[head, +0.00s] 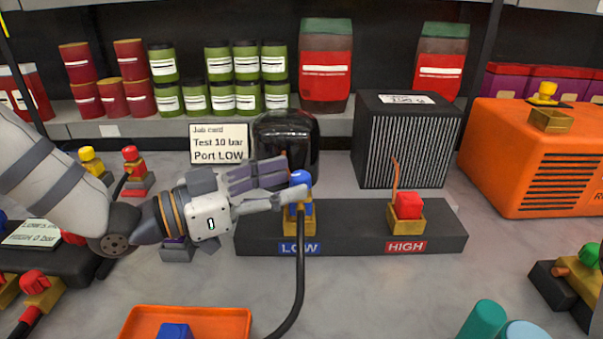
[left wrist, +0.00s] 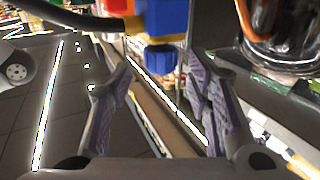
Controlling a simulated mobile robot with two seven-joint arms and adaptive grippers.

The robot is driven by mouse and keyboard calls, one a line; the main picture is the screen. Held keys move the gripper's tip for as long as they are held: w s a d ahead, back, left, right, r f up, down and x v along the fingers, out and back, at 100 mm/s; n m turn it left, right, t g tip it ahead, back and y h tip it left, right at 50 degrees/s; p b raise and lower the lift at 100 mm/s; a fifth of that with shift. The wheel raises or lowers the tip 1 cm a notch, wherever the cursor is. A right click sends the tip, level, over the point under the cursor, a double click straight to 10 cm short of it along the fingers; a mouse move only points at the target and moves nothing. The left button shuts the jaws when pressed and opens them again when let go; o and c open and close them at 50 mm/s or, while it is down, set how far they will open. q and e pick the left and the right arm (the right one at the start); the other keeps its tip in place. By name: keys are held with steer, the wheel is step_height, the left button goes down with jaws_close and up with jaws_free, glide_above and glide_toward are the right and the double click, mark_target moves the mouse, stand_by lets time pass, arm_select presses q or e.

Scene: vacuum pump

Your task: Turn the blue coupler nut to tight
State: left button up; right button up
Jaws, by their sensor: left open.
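The blue coupler nut (head: 300,178) is at the LOW port of the dark manifold block (head: 345,240), on top of a brass fitting (head: 299,227), with a black hose (head: 300,270) running down in front. My left gripper (head: 288,186) reaches in from the left, open, with its fingertips at the nut. In the left wrist view the blue nut (left wrist: 160,58) shows between and just beyond the two open fingertips (left wrist: 160,75). I cannot tell whether the fingers touch it. My right gripper is not in view.
A red-capped fitting (head: 408,206) stands at the HIGH port. A job card (head: 219,143) reads "Test 10 bar Port LOW". A dark glass vessel (head: 286,145) and a black ribbed box (head: 405,140) stand behind. An orange machine (head: 540,150) is at right, an orange tray (head: 215,318) in front.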

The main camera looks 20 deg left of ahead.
mark_target(302, 174)
arm_select(q)
steer(key=shift+x, duration=1.85)
jaws_close()
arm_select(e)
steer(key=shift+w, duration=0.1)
